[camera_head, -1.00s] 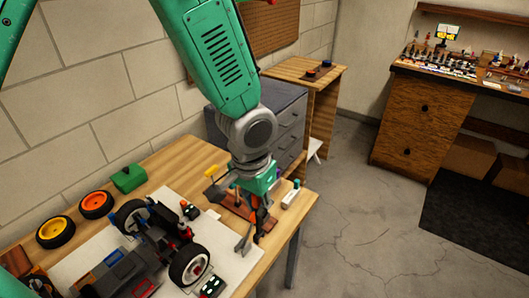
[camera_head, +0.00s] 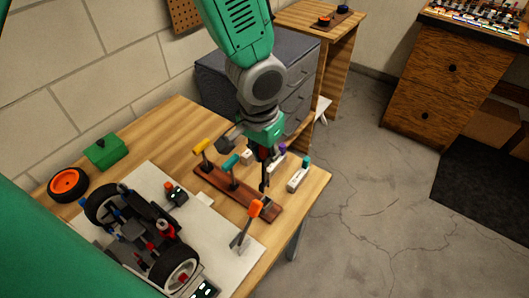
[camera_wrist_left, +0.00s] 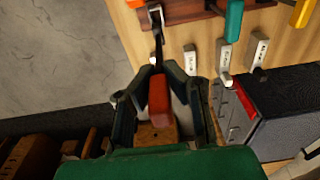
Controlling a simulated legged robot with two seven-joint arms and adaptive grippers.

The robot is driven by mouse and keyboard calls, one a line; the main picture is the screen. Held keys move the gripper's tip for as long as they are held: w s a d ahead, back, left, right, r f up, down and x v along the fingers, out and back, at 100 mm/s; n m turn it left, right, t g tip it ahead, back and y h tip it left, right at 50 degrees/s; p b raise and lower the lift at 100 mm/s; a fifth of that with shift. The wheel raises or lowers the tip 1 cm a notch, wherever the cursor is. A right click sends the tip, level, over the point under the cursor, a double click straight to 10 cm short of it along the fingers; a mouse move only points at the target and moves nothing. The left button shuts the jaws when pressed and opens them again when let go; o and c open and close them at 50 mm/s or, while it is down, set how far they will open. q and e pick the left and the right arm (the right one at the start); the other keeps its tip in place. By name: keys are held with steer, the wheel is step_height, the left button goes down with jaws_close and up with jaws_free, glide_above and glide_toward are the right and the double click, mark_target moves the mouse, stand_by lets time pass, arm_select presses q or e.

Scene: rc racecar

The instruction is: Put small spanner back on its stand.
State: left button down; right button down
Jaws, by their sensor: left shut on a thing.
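My left gripper (camera_head: 266,158) is above the right end of the table, shut on a red-handled tool (camera_wrist_left: 158,95). The tool has a thin dark shaft and looks like the small spanner, though its full shape is partly hidden. In the wrist view its far end reaches over the brown wooden stand (camera_wrist_left: 190,10). In the head view the stand (camera_head: 210,178) lies just below the gripper, holding a yellow-handled tool (camera_head: 201,146) and a teal-handled tool (camera_head: 230,163). I cannot tell whether the held tool touches the stand. My right gripper is not in view.
An orange-handled tool (camera_head: 255,208) is by the stand's near end. A white labelled block (camera_head: 299,175) stands among others behind the stand. A partly built car (camera_head: 140,235) lies on a white sheet to the left.

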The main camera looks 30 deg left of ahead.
arm_select(q)
steer(key=shift+d+r, duration=0.1)
steer(key=shift+d, duration=0.2)
steer(key=shift+r+p, duration=0.1)
steer(key=shift+p, duration=0.2)
steer(key=shift+a+f+b, duration=0.2)
steer(key=shift+f+b, duration=0.85)
steer(key=shift+f, duration=0.9)
steer(key=shift+d+f+b, duration=0.1)
steer(key=shift+f+b, duration=0.35)
steer(key=shift+f, duration=0.35)
steer(key=shift+s+p, duration=0.1)
steer(key=shift+p, duration=0.8)
